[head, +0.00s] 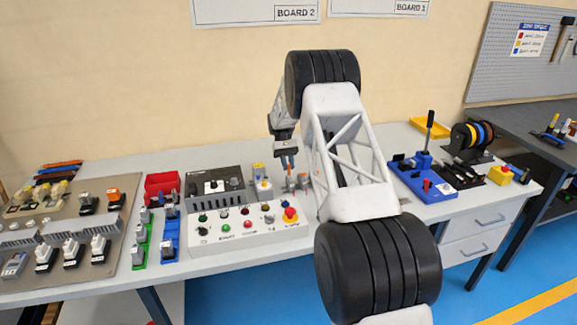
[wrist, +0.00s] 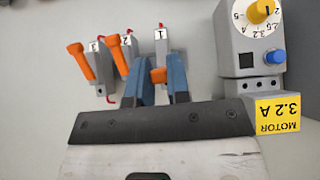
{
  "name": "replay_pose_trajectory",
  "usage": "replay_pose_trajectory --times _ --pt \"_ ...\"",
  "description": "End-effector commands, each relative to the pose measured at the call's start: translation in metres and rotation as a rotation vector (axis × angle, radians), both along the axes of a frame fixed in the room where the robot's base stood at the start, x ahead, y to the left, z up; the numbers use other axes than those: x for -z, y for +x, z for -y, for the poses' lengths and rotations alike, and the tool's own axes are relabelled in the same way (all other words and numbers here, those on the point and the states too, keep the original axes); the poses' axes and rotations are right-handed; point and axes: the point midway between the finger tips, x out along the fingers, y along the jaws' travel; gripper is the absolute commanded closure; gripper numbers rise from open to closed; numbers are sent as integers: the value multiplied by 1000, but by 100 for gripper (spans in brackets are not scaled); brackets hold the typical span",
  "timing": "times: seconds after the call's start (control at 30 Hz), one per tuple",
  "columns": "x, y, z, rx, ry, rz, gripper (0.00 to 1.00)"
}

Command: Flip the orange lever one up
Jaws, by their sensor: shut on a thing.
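In the wrist view, three small grey switch blocks with orange levers are labelled 1, 2 and 3. Orange lever one (wrist: 158,75) sits on the block marked 1 (wrist: 161,47), between the two blue fingers of my gripper (wrist: 160,66), which is shut on it. Most of the lever is hidden by the fingers. Orange lever two (wrist: 116,52) and orange lever three (wrist: 80,60) are left of the fingers, both tilted toward the upper left.
A grey motor unit with a yellow dial (wrist: 262,10) and blue knob stands close right of the fingers. In the head view, a control panel (head: 225,238) with buttons and a red emergency stop is in front. A blue lever tool (head: 425,170) stands farther right.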

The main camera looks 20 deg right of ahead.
Motion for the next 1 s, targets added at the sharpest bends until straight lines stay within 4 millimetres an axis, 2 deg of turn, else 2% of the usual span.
replay_pose_trajectory --times 0.4,0.43,0.57,1.0 --pt "2 0 0 0 0 -9 100" --pt "2 0 0 0 0 -9 78" --pt "1 0 0 0 0 -8 59" --pt "-2 4 0 0 0 -7 57"
